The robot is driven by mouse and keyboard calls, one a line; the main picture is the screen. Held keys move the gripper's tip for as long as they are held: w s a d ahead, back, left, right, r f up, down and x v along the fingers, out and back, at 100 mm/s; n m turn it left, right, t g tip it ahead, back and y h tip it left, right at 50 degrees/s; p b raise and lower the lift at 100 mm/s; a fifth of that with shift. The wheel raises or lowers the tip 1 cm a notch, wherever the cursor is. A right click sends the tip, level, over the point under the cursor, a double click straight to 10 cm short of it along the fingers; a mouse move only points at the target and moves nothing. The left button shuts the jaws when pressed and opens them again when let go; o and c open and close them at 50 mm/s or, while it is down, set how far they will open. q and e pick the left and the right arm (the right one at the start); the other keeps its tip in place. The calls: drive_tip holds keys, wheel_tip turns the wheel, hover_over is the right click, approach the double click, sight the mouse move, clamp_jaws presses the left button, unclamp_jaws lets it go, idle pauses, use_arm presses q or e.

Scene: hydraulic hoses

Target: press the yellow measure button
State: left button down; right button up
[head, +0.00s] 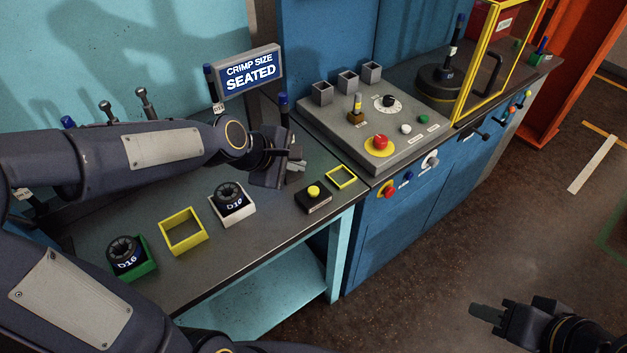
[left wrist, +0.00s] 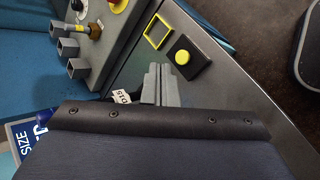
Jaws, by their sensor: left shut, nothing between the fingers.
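The yellow button (head: 313,190) sits on top of a small black box (head: 317,206) near the front edge of the dark bench. It also shows in the left wrist view (left wrist: 182,57), uncovered. My left gripper (head: 297,166) is above the bench, behind and slightly left of the button in the head view. Its grey fingers are together and empty, and in the left wrist view (left wrist: 160,84) their tips point toward the box with a gap between. My right gripper (head: 487,314) is low at the right over the floor, away from the bench; its finger gap is not clear.
A yellow square frame (head: 341,177) lies beside the button box. A white holder (head: 232,211), another yellow frame (head: 183,231) and a green holder (head: 147,262) stand to the left. A sign (head: 248,72) reads "CRIMP SIZE SEATED". A grey control panel (head: 340,135) with a red button stands right.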

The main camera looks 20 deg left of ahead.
sight(310, 192)
use_arm(q)
drive_tip(key=w+n, duration=0.1)
drive_tip(key=w+d+n, duration=0.1)
drive_tip(key=w, duration=0.1)
drive_tip(key=w+f+n, duration=0.1)
drive_tip(key=w+n, duration=0.1)
drive_tip(key=shift+d+f+t+p, duration=0.1)
drive_tip(key=shift+d+t+p, duration=0.2)
drive_tip(key=shift+s+f, duration=0.1)
wheel_tip(310, 192, down, 9)
drive_tip(key=b, duration=0.8)
drive_tip(key=shift+r, duration=0.2)
idle(1.2)
drive_tip(key=shift+f+b, duration=0.4)
drive_tip(key=shift+f+b, duration=0.4)
drive_tip(key=shift+f, duration=0.1)
idle(0.5)
idle(0.3)
drive_tip(key=shift+r+p, duration=0.9)
